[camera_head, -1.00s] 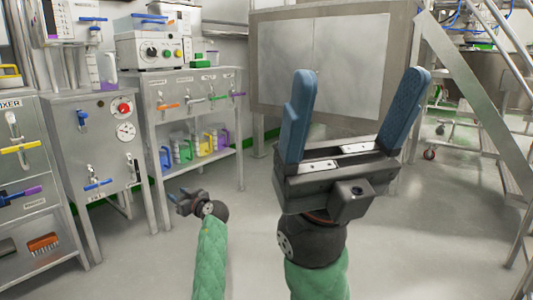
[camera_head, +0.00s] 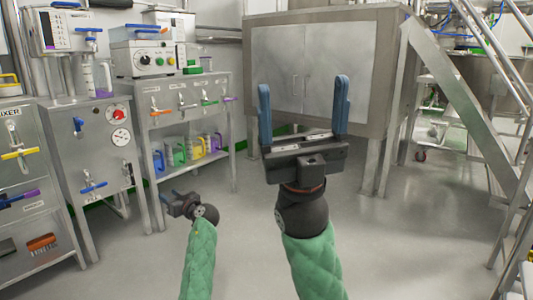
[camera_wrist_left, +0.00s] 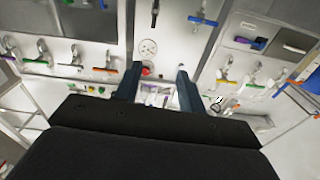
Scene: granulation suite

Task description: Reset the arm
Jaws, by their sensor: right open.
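My left gripper (camera_head: 172,197) is small and low in the head view, in front of the steel table with valves. In the left wrist view its two blue fingers (camera_wrist_left: 157,82) stand apart with nothing held between them. My right gripper (camera_head: 303,104) is large near the middle of the head view, its blue fingers upright and wide apart, with nothing between them. Both arms have green padded sleeves. The right gripper stands in front of the big steel cabinet in the picture and covers part of its lower edge.
A steel table (camera_head: 190,88) with coloured-handled valves stands at left. Coloured jugs (camera_head: 199,148) are on its lower shelf. A gauge panel (camera_head: 93,150) and mixer cabinet (camera_head: 35,220) stand further left. Metal stairs (camera_head: 470,110) rise at right. The floor (camera_head: 410,235) at lower right is clear.

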